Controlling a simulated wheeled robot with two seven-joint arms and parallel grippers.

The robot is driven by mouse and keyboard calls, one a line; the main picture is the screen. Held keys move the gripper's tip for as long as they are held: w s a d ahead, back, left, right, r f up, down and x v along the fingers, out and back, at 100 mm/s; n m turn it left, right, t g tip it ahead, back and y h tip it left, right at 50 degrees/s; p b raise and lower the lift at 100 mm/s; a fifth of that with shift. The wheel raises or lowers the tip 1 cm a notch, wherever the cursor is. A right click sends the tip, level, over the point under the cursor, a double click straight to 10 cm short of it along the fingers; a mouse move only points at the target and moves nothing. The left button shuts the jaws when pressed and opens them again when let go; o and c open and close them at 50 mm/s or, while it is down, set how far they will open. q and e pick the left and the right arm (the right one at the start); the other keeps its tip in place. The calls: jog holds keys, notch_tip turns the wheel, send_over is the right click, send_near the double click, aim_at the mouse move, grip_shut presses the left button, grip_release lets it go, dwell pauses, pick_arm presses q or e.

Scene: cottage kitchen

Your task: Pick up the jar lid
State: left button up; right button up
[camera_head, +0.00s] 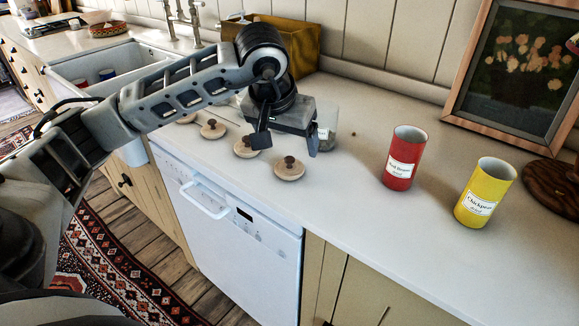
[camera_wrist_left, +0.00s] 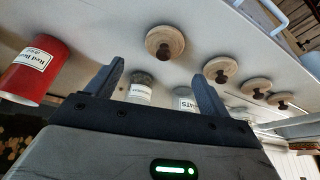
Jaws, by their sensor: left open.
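Several round pale wooden jar lids with dark brown knobs lie knob up in a row on the counter. The nearest jar lid (camera_head: 289,169) is at the right end of the row and also shows in the wrist view (camera_wrist_left: 165,42). A second lid (camera_head: 246,148) lies to its left, partly behind a finger, and a third lid (camera_head: 212,129) farther left. My left gripper (camera_head: 287,147) is open and empty, pointing down beside the nearest lid on its far side; its fingers also show in the wrist view (camera_wrist_left: 158,72). My right gripper is not in view.
Labelled glass jars stand behind the gripper; one jar (camera_head: 326,132) is partly hidden. A red can (camera_head: 403,160) and a yellow can (camera_head: 484,195) stand to the right. A wooden box (camera_head: 300,45) is behind. The counter's front edge is close to the lids.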

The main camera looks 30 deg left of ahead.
aim_at(289, 157)
pick_arm(q)
jog(key=shift+s+p+x, duration=0.15)
jog(key=shift+p+x, duration=0.1)
jog(key=shift+x, duration=1.25)
jog(key=shift+s+p+x, duration=0.15)
jog(key=shift+p+x, duration=0.05)
jog(key=shift+x, duration=1.3)
jog(key=shift+a, duration=0.2)
jog(key=c, duration=1.1)
